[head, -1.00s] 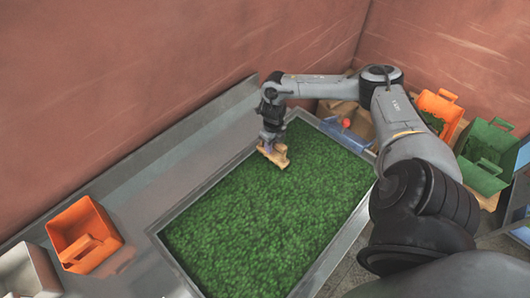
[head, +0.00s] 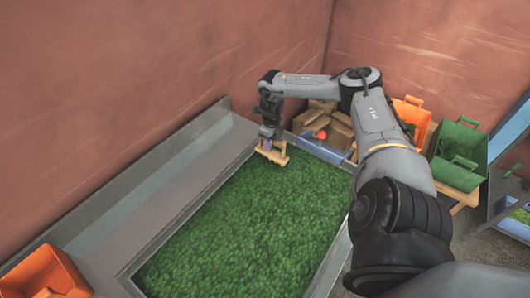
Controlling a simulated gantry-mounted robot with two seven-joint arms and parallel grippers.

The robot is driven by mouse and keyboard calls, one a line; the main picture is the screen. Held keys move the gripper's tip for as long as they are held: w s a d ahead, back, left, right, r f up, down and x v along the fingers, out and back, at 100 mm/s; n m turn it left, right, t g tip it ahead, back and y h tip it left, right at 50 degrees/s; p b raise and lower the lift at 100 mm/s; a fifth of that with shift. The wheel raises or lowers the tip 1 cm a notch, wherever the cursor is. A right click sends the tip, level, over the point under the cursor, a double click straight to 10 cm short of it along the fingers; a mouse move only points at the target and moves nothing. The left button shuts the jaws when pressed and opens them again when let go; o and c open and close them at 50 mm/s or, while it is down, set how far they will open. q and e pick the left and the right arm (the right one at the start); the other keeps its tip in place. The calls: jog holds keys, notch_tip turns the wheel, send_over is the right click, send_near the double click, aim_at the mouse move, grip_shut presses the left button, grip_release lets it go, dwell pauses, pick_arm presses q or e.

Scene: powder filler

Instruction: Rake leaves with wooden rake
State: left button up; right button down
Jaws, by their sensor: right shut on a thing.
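The green leaves (head: 250,215) fill a long metal-rimmed tray and look fairly level. My right gripper (head: 268,143) is at the far end of the tray, near its back left corner. It is shut on the wooden rake (head: 276,155), whose pale head is low at the far edge of the leaves. Whether the head touches the leaves is hard to tell. The fingertips are small and partly hidden by the wrist. My left gripper is not in view.
An orange bin (head: 45,277) stands at the near left. Behind the tray are cardboard boxes (head: 320,117) and a red ball (head: 321,135). A green crate (head: 460,150) and an orange crate (head: 412,116) stand at right. The grey ledge (head: 150,185) left of the tray is clear.

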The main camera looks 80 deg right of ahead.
pick_arm(q)
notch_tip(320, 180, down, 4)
jog(key=b, duration=0.3)
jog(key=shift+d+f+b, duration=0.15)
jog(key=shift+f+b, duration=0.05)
jog(key=shift+b, duration=0.2)
pick_arm(e)
jog(key=s+d, duration=0.1)
jog(key=d, duration=0.1)
jog(key=s+d, duration=0.1)
jog(key=d, duration=0.4)
jog(key=shift+s+d+f, duration=0.15)
jog(key=shift+s+d, duration=0.2)
jog(key=shift+s, duration=0.05)
pick_arm(q)
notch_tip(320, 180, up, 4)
jog(key=p, duration=0.4)
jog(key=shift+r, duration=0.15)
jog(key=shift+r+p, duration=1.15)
jog(key=shift+p, duration=0.15)
pick_arm(e)
notch_tip(320, 180, up, 7)
jog(key=shift+f, duration=0.15)
jog(key=shift+s+a, duration=0.1)
